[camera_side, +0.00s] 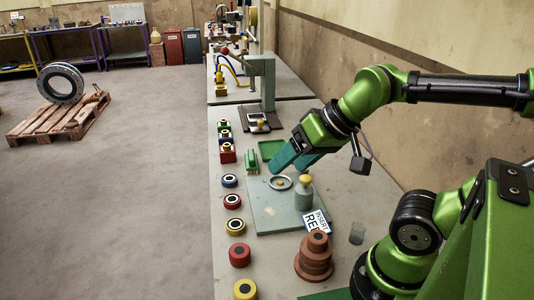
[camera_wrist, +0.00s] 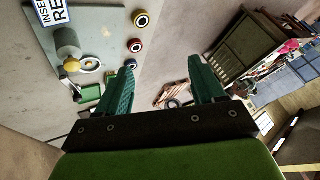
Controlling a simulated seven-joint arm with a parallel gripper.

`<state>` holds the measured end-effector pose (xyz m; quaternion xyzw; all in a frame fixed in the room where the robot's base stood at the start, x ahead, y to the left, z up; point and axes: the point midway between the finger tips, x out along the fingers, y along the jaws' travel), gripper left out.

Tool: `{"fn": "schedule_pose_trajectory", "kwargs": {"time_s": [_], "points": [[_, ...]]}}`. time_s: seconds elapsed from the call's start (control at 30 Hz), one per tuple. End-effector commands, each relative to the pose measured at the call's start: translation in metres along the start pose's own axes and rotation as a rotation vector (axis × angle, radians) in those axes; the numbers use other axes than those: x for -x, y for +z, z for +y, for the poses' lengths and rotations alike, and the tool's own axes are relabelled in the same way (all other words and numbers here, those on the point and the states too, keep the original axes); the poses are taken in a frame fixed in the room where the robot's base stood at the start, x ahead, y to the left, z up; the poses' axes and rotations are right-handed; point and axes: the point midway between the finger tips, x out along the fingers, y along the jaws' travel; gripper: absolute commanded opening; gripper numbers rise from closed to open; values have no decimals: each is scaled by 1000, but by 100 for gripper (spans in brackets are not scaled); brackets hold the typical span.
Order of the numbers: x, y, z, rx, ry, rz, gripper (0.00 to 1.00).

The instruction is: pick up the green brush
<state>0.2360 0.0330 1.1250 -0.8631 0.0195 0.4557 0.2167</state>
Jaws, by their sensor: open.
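The green brush (camera_side: 251,160) stands on the table in the side view, left of a flat green tray (camera_side: 270,149). My gripper (camera_side: 287,167) has its two teal fingers apart, with nothing between them. It hangs above the table, to the right of the brush and apart from it. In the wrist view my gripper (camera_wrist: 162,62) also shows open and empty. A green thing (camera_wrist: 89,93) lies left of the fingers there; I cannot tell whether it is the brush or the tray.
A grey plate (camera_side: 268,220) with a metal ring (camera_side: 280,183) and a grey weight (camera_side: 304,196) lies in front. Coloured rings (camera_side: 233,201) line the left table edge. Stacked brown discs (camera_side: 314,258) stand nearer. A grey-green press (camera_side: 264,80) stands behind.

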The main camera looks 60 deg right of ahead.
Motion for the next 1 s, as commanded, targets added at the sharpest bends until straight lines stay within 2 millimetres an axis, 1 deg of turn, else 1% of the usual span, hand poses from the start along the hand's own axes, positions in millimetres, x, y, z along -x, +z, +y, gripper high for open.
{"fn": "schedule_pose_trajectory", "kwargs": {"time_s": [0.07,0.33,0.47,0.57,0.67,0.7,0.77,0.8,0.87,0.9,0.97,1.0], "points": [[0,0,0,0,0,0,78],[-1,0,1,-5,4,-1,78],[-14,-2,11,-41,40,-51,78],[-27,-24,19,-93,79,-89,78],[-42,-60,31,-161,123,-129,78],[-49,-75,37,-188,141,-143,78],[-60,-97,48,-229,168,-164,78],[-68,-112,56,-256,186,-178,78],[-81,-134,70,-297,214,-197,78],[-90,-147,81,-323,233,-209,78],[-104,-167,98,-361,262,-226,78],[-114,-180,110,-387,281,-236,78]]}}
